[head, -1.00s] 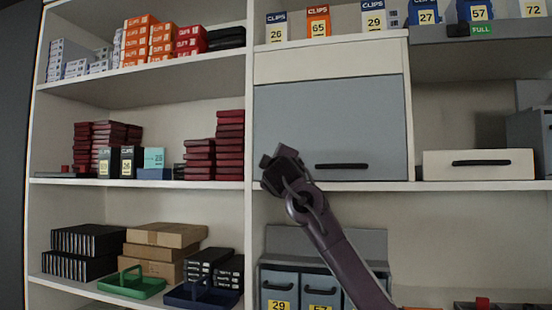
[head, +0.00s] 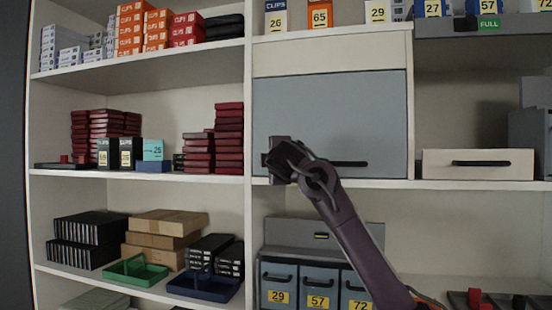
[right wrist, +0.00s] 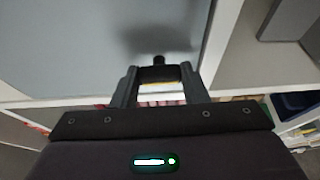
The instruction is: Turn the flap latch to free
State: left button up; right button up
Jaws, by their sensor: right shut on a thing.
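The grey flap (head: 330,110) closes the cabinet compartment in the middle of the head view, with a black bar handle (head: 348,164) near its bottom edge. My right gripper (head: 272,160) is at the flap's lower left, left of the handle, and hides what is behind it. In the right wrist view its two fingers (right wrist: 158,82) stand on either side of a small dark piece with a yellowish strip, apparently the latch (right wrist: 158,73). The grip is closed on it. Which way the latch is turned cannot be told. My left gripper is out of view.
Below the flap stand grey drawers (head: 318,285) with yellow number labels. A white drawer (head: 478,164) is to the right. Shelves to the left hold dark red boxes (head: 229,130), brown cartons (head: 165,223) and a green tray (head: 135,272).

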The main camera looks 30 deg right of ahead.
jog(key=o, duration=1)
jog(key=shift+a, duration=0.1)
jog(key=b+v, duration=0.4)
jog(key=v, duration=0.3)
jog(key=shift+s+a, duration=0.15)
jog(key=shift+s, duration=0.2)
